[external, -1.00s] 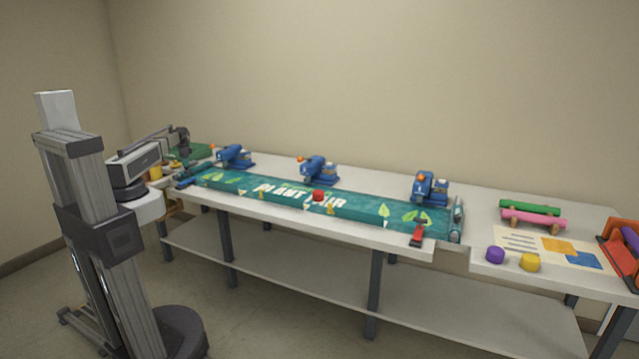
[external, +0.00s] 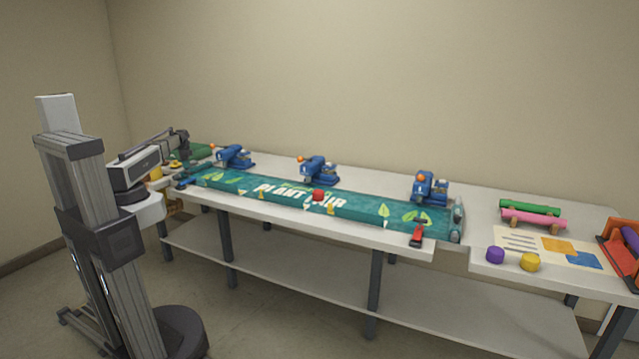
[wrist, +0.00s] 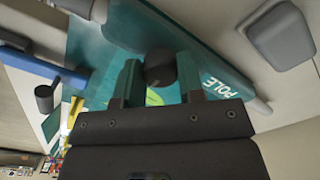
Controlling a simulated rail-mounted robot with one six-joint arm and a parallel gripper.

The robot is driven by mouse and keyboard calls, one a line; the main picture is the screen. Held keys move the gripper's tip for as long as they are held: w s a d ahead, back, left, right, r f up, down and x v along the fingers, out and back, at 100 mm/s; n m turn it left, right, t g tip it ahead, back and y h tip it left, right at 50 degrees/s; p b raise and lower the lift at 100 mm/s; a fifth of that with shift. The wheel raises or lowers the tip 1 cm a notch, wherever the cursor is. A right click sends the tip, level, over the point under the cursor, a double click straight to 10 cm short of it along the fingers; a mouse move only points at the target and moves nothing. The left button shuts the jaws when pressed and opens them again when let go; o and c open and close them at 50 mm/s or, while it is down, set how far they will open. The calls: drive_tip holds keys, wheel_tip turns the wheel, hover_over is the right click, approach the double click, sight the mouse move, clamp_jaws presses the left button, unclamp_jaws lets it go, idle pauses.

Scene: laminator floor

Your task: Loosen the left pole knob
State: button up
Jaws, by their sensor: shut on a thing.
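The left pole (wrist: 226,86) is a teal bar marked POLE in the wrist view. A dark round knob (wrist: 160,68) sits on it, between the two teal fingers of my gripper (wrist: 160,80). My gripper is shut on the knob, with one finger on either side. In the external view the left pole (external: 187,182) lies at the left end of the green banner (external: 350,210). The gripper's fingers are too small to make out there, and the knob cannot be told apart.
Several blue clamp-like devices (external: 318,170) stand along the back of the banner. Purple (external: 495,254) and yellow (external: 530,262) pieces sit farther right.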

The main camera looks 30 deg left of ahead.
drive_tip(key=shift+n, duration=0.4)
drive_tip(key=n, duration=1.7)
idle(0.4)
